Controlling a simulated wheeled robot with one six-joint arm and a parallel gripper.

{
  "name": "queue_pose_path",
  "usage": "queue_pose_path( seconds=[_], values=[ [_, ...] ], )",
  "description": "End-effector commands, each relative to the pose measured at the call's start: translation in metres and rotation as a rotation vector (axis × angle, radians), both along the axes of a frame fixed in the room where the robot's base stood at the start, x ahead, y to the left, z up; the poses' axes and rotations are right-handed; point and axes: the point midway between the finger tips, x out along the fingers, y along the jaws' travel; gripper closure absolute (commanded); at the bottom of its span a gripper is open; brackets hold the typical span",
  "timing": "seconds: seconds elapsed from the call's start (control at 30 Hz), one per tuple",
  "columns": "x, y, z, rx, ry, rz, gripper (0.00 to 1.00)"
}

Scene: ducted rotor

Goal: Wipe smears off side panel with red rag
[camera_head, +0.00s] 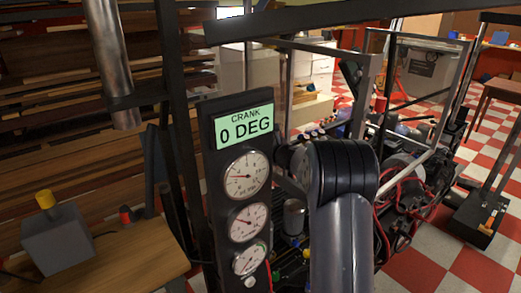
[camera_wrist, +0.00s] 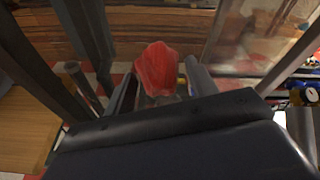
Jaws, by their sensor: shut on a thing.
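The red rag (camera_wrist: 157,68) is a crumpled bundle in the middle of the wrist view. My gripper (camera_wrist: 160,84) is shut on it, with one dark finger on each side. A clear, framed side panel (camera_wrist: 238,38) stands to the right of the rag in the wrist view. The rag appears apart from this panel, though the depth is hard to judge. Brownish marks show on or through the panel; I cannot tell whether they are smears. In the head view my arm hides the gripper and rag.
A gauge post with a green "CRANK 0 DEG" display (camera_head: 244,127) stands close to my arm in the head view. Dark frame bars and red-cabled machinery (camera_head: 410,175) lie beyond. A wooden bench (camera_head: 120,262) with a grey box (camera_head: 57,240) is at left.

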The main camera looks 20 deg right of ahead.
Motion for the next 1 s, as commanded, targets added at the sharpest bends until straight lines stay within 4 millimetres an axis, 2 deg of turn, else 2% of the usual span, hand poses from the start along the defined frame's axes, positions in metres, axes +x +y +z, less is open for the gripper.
queue_pose_path(
  seconds=[0.3,0.57,1.0],
  values=[
    [-0.011,0.023,-0.002,-0.001,-0.002,0.003,0.64],
    [-0.016,0.032,0.000,0.000,-0.001,0.001,0.64],
    [-0.027,0.062,-0.001,0.000,-0.001,0.001,0.64]
  ],
)
